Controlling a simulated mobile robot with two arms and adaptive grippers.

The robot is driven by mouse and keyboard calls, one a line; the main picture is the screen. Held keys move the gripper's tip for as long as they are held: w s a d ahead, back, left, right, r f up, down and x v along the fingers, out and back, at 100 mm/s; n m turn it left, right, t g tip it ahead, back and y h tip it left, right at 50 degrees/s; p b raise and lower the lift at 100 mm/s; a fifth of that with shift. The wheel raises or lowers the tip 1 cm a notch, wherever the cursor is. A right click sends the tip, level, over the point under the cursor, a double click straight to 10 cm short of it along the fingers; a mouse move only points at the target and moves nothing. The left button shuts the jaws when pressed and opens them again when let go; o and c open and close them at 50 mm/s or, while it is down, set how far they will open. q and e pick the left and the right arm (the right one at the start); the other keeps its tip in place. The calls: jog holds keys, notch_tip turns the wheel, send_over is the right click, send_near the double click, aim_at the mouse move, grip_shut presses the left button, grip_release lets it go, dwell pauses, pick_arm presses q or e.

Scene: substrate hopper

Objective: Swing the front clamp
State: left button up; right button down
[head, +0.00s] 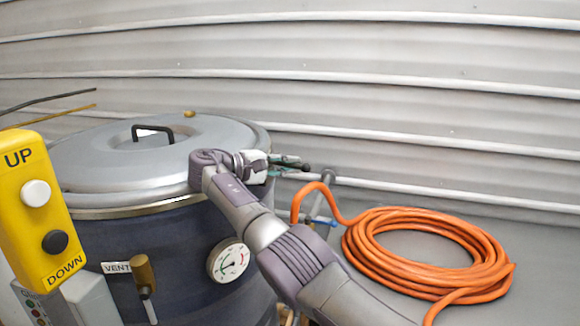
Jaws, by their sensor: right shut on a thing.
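The hopper (175,245) is a dark blue drum with a grey domed lid (100,160), which lies on its rim and has a black handle (152,130). My right gripper (288,164) is at the lid's right edge, shut on a small clamp handle; a dark end (306,168) shows just beyond the fingers. The rest of this clamp is hidden behind my wrist and arm, so I cannot tell how far it is swung. My left gripper is out of view.
A yellow UP/DOWN pendant (38,215) stands close at the left. A round gauge (228,261) and a brass-coloured vent handle (143,274) stick out at the drum's front. A coiled orange hose (425,250) lies at the right. A ribbed grey wall (400,80) closes the back.

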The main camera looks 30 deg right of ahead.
jog(key=shift+s, duration=0.1)
dwell(0.4)
jog(key=c, duration=1.2)
grip_release()
jog(key=shift+d+t, duration=0.1)
jog(key=shift+t, duration=0.2)
